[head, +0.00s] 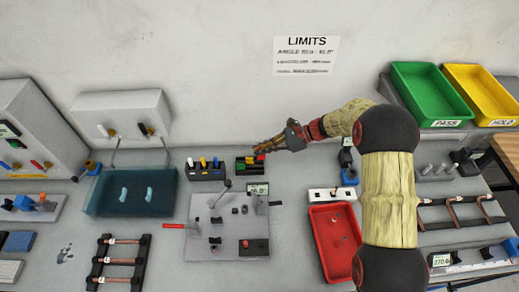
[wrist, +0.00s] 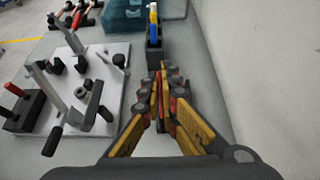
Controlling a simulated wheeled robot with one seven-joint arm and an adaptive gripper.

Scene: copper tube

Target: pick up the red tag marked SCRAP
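Red, green and yellow tags stand in a small dark rack (head: 250,168) at the back middle of the bench in the head view. The red tag (head: 260,158) is at its right end; any lettering is too small to read. My gripper (head: 257,148) reaches in from the right, with its fingertips just above and behind the rack. In the wrist view my gripper's (wrist: 164,78) yellow fingers converge, and their dark tips are close together. Narrow red and yellow bits show around the fingertips. The rack is mostly hidden there, and I cannot tell whether a tag is between the fingers.
A holder with blue and yellow pieces (head: 206,172) stands left of the rack. A grey fixture plate (head: 205,235) with upright levers lies in front. A red tray (head: 318,250) is at front right, and green (head: 430,95) and yellow (head: 485,90) bins are at back right.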

